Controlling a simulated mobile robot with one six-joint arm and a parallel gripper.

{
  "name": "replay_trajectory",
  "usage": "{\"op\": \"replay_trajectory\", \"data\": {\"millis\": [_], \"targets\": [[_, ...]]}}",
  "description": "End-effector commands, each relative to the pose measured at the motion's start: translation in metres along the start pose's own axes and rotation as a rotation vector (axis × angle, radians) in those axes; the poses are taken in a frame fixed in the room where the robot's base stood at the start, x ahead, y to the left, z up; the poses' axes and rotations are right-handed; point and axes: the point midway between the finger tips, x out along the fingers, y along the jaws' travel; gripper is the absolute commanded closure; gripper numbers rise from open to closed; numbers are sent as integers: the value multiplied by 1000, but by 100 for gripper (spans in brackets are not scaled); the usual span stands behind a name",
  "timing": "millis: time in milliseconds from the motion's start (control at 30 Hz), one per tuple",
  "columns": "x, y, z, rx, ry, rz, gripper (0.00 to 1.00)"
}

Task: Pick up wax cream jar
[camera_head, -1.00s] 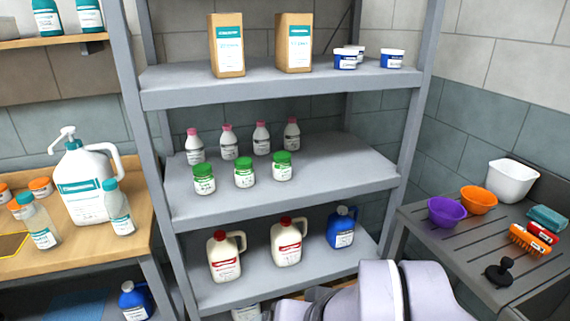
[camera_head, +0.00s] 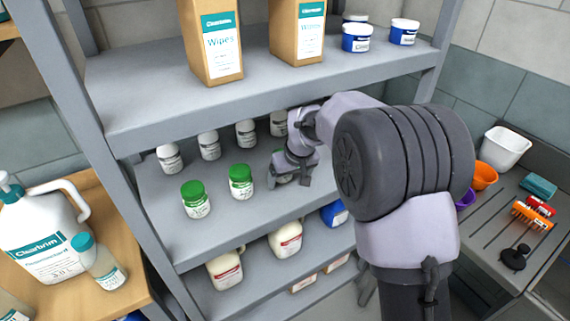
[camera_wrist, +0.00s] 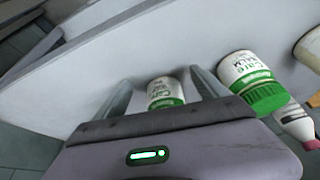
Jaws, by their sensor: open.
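White jars with green lids stand on the middle shelf, with one at the left (camera_head: 195,199) and one in the middle (camera_head: 240,182). The third, rightmost green-lidded jar (camera_wrist: 165,93) is between the fingers of my open gripper (camera_wrist: 160,78) in the wrist view. In the head view my gripper (camera_head: 288,177) largely hides that jar. Contact between fingers and jar cannot be told. The neighbouring green-lidded jar (camera_wrist: 250,80) stands just right of the fingers in the wrist view, its label reading "Care". No readable label says wax cream.
White bottles (camera_head: 209,146) stand in a row behind the jars. The upper shelf (camera_head: 150,105) above my gripper holds wipes boxes (camera_head: 211,40) and blue-and-white tubs (camera_head: 357,37). Jugs (camera_head: 225,269) stand below. A side counter (camera_head: 490,235) with bowls is at the right.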

Motion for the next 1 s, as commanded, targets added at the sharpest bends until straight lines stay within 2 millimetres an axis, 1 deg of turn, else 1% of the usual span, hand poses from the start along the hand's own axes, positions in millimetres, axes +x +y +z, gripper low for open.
{"op": "replay_trajectory", "data": {"millis": [67,200,267,300,367,567,667,700,767,800,933,967,1000], "targets": [[5,0,-10,-1,1,0,17],[18,0,-39,-1,0,0,17],[22,0,-48,0,-1,0,17],[28,0,-47,1,-2,0,17],[33,0,-46,1,-2,0,17],[31,0,-48,1,-1,0,17],[31,0,-48,1,-1,0,35],[31,0,-48,1,-1,0,43],[31,0,-47,1,-1,0,54],[31,0,-47,1,-1,0,62],[31,0,-47,2,-1,0,88],[31,0,-47,2,-1,0,93],[30,0,-48,1,0,0,93]]}}
